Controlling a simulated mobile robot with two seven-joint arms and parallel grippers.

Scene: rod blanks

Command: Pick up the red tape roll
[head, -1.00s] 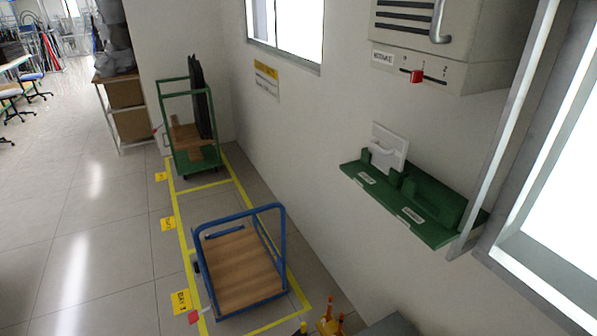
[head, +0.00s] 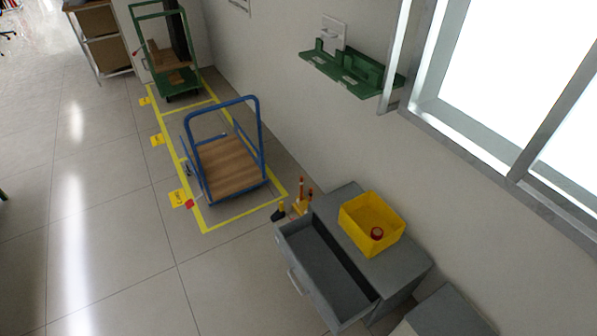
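A small red tape roll (head: 376,233) sits inside a yellow open-topped bin (head: 350,222). The bin stands on top of a grey cabinet (head: 397,271) at the lower right of the head view. Neither of my grippers shows in the head view.
The cabinet's grey drawer (head: 325,268) is pulled out and looks empty. Orange-tipped tools (head: 302,196) stand beside the cabinet. A blue trolley (head: 228,165) and a green trolley (head: 165,75) stand inside yellow floor lines. A green wall shelf (head: 345,73) is above.

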